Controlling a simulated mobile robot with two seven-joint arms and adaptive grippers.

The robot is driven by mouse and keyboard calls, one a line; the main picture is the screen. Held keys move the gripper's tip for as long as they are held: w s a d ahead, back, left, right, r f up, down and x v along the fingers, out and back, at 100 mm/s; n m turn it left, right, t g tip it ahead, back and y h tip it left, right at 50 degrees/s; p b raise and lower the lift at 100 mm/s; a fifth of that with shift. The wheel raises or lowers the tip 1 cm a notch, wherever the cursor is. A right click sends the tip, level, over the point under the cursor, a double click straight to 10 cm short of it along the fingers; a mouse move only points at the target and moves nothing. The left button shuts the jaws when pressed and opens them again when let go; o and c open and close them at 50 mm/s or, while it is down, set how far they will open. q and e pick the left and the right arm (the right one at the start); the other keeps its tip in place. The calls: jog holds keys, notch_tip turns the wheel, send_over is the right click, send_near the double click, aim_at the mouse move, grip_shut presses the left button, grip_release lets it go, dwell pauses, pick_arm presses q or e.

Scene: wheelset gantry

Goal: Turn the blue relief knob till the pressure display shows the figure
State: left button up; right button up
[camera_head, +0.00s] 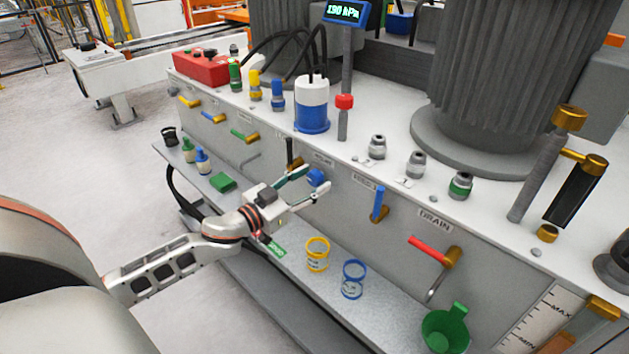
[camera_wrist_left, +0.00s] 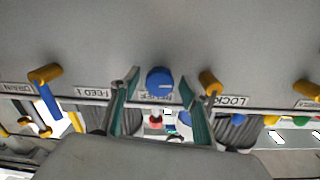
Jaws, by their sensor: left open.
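The blue relief knob (camera_head: 317,178) sits on the front panel of the grey cabinet, and it also shows in the left wrist view (camera_wrist_left: 160,81). My left gripper (camera_head: 305,184) is open, with its fingertips on either side of the knob. In the left wrist view the fingers (camera_wrist_left: 158,98) stand apart with the knob between and just beyond their tips; I see no clear contact. The pressure display (camera_head: 344,11) on its post reads what looks like 190 hPa. My right gripper is not in view.
A blue lever (camera_head: 379,204) and a red drain lever (camera_head: 431,250) are right of the knob. A yellow-ended lever (camera_wrist_left: 209,82) is close beside my finger.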

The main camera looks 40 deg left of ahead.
pick_arm(q)
jog(key=shift+w+d, duration=0.1)
jog(key=shift+w, duration=0.35)
jog(key=c, duration=1.1)
